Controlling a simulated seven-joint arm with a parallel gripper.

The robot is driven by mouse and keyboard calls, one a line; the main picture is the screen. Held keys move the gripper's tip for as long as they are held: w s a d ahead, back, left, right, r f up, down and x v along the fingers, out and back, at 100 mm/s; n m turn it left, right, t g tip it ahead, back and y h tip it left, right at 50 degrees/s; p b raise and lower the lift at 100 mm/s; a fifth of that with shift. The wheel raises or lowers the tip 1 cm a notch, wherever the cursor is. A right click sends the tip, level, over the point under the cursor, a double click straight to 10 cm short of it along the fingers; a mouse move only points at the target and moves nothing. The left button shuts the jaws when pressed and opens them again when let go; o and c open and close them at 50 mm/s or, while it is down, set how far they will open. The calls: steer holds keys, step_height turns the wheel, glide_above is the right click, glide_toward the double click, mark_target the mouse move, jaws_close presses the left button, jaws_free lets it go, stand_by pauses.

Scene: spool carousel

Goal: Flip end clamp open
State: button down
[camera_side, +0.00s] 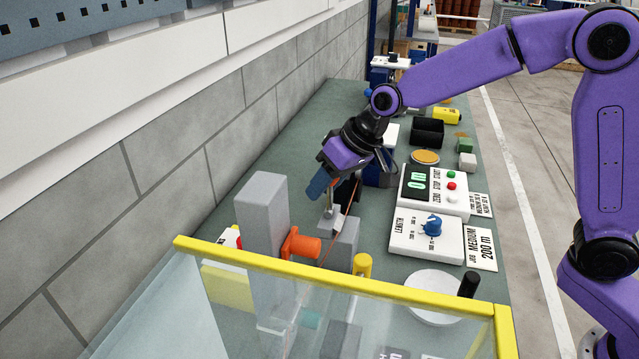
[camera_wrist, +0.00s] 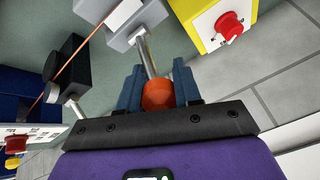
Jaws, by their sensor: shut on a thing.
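The end clamp shows as a grey block (camera_wrist: 110,20) with a metal lever (camera_wrist: 146,55) in the wrist view. The lever ends in an orange knob (camera_wrist: 157,95). The blue fingers of my gripper (camera_wrist: 157,78) are on both sides of the knob and shut on it. In the side view my gripper (camera_side: 321,185) is tilted down over the clamp's grey block (camera_side: 340,245), with the metal lever (camera_side: 329,198) rising to the fingers. The knob is hidden there by the fingers.
A grey post (camera_side: 262,215) with an orange cylinder (camera_side: 300,245) stands at left. Control panels (camera_side: 433,195) stand right; a yellow-edged clear guard (camera_side: 350,283) is in front.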

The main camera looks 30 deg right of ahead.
steer(key=shift+s+d+t+y, duration=0.15)
steer(key=shift+d+t+y, duration=0.05)
steer(key=shift+t+y, duration=0.2)
steer(key=shift+s+d+t+y, duration=0.4)
steer(key=shift+d+t+y, duration=0.05)
steer(key=shift+t+y, duration=0.35)
stand_by(0.5)
steer(key=shift+r, duration=0.1)
steer(key=c, duration=0.8)
jaws_free()
steer(key=shift+s, duration=0.1)
steer(key=v, duration=1.7)
steer(key=shift+r, duration=0.2)
